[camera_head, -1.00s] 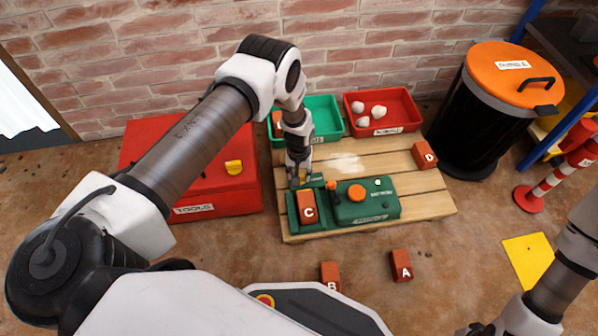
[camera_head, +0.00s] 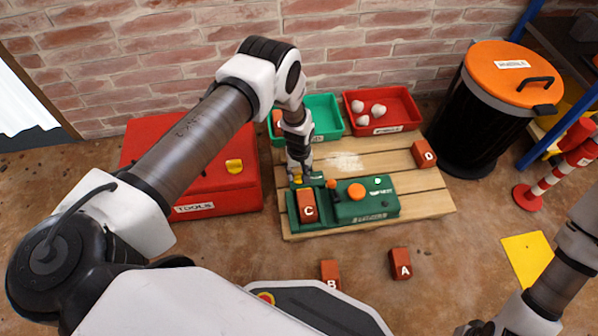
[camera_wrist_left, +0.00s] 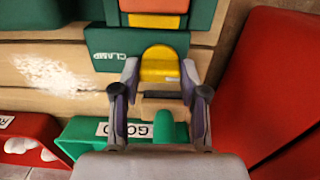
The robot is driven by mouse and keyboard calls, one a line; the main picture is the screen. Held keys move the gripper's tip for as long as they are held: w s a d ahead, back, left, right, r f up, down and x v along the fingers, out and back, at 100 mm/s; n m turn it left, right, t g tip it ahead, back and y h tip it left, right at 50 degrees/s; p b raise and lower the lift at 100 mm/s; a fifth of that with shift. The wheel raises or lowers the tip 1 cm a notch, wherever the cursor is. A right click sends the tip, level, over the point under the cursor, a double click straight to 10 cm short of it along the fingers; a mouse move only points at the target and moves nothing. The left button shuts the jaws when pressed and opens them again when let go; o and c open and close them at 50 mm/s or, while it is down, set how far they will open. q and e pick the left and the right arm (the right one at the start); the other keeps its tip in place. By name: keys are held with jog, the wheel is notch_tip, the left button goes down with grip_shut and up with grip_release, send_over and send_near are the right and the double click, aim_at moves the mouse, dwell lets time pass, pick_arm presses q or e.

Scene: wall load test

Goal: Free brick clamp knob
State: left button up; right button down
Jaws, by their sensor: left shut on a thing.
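The green clamp machine (camera_head: 365,208) lies on the wooden pallet, with brick C (camera_head: 307,207) standing in its left part. The yellow clamp knob (camera_wrist_left: 160,64) shows in the left wrist view, beside the green block marked CLAMP (camera_wrist_left: 108,60). My left gripper (camera_head: 303,177) reaches down at the back left of the machine. In the wrist view its two fingers (camera_wrist_left: 159,78) are on either side of the knob and shut on it. The brick's orange-red end (camera_wrist_left: 153,6) shows at the top of that view. My right gripper is not visible; only part of my right arm shows at lower right.
A red tool box (camera_head: 222,199) is close on the left. Bricks A (camera_head: 400,264), B (camera_head: 330,270) and D (camera_head: 423,154) lie around. A black barrel stands right.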

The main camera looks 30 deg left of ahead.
aim_at(299, 174)
pick_arm(q)
jog(key=o, duration=1.1)
jog(key=shift+o, duration=0.2)
notch_tip(299, 174, up, 12)
